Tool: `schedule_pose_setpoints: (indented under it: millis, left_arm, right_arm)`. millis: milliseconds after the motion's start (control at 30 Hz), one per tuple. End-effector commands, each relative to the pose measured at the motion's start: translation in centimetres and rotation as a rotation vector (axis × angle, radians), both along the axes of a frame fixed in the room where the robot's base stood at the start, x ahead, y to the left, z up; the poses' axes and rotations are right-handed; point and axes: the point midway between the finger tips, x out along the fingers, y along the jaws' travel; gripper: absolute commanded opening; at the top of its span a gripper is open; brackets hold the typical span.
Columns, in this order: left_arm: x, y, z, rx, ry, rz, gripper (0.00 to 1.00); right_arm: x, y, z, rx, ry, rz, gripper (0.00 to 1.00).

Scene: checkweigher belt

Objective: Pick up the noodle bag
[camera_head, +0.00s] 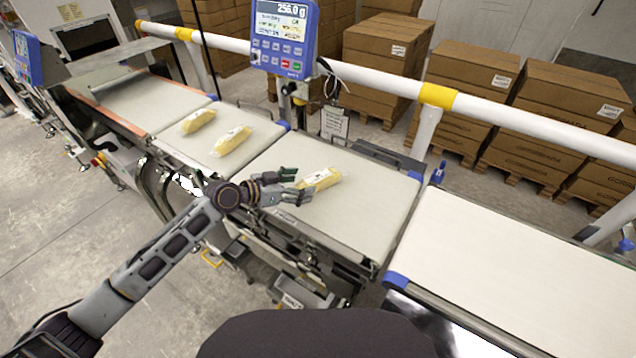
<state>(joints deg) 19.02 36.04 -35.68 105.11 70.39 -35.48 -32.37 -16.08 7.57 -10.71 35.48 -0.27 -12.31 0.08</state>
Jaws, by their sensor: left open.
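A yellow noodle bag (322,179) with a pale label lies on the middle belt section (375,205). My left gripper (298,184) is open, with its fingers pointing right toward the near left end of this bag. The fingertips are at or very close to the bag's edge; I cannot tell whether they touch it. Two more noodle bags lie on the belt section to the left, one nearer (231,140) and one farther (198,121). My right gripper is not in view.
A blue weighing display (284,38) stands behind the belt. A white and yellow rail (385,88) runs along the back, with stacked cartons (465,85) beyond it. An empty white belt (515,265) lies to the right. Grey floor is open at the left.

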Motion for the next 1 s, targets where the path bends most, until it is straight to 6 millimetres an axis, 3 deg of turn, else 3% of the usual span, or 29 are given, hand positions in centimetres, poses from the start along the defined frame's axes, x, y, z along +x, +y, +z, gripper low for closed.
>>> schedule_pose_setpoints:
  millis: [667, 1000]
  left_arm:
    - [0.7, -1.1, -0.5, 0.0, 0.0, 0.0, 0.74]
    - [2.1, -2.7, -1.3, -0.001, 0.001, -0.001, 0.74]
  right_arm:
    - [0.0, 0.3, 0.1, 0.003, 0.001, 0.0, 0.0]
    - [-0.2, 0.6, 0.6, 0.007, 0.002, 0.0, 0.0]
